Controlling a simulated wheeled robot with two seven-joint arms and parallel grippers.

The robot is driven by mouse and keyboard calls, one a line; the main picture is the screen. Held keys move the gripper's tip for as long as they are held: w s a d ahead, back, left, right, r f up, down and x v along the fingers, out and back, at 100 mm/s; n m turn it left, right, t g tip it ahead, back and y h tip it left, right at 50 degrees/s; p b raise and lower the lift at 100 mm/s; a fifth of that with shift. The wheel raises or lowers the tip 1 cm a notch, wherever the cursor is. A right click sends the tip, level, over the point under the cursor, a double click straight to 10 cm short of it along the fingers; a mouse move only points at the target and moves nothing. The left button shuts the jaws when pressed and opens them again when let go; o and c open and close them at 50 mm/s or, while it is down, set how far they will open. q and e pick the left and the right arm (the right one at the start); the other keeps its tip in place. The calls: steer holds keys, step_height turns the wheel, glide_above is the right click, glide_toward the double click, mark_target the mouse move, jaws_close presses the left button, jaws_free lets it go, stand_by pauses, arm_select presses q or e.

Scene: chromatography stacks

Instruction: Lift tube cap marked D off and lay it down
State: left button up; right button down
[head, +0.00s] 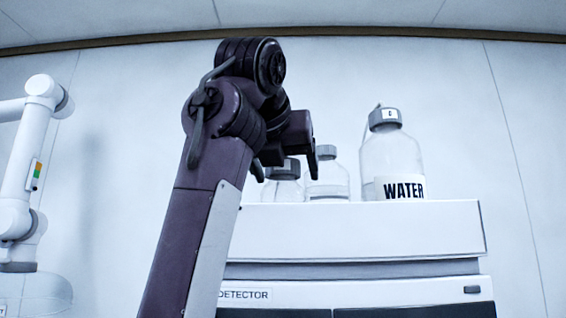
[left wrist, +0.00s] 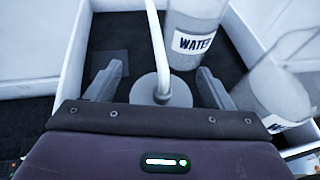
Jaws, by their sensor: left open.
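My left gripper (head: 290,158) is open beside the bottle tops in the head view. In the left wrist view its two fingers (left wrist: 160,88) stand apart on either side of a round grey cap (left wrist: 178,97) with a white tube (left wrist: 155,45) rising from it. The cap lies between the fingers with a gap on each side; no letter on it can be read there. In the head view, a grey cap (head: 292,166) on a clear bottle (head: 284,190) sits just behind the gripper, partly hidden. My right gripper is not in view.
A WATER bottle (head: 395,160) with a lettered grey cap (head: 384,118) stands at the right, and another capped bottle (head: 328,180) stands between. They stand in a white-walled tray (head: 370,230) above the detector unit (head: 300,293).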

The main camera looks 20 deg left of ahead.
arm_select(q)
steer(key=shift+s, duration=0.1)
steer(key=shift+s+d+r, duration=0.1)
steer(key=shift+s+r, duration=0.05)
steer(key=shift+s, duration=0.3)
steer(key=c, duration=0.5)
steer(key=shift+w, duration=0.15)
steer(key=c, duration=0.5)
steer(key=shift+c, duration=0.4)
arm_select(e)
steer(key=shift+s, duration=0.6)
arm_select(q)
steer(key=shift+r, duration=0.1)
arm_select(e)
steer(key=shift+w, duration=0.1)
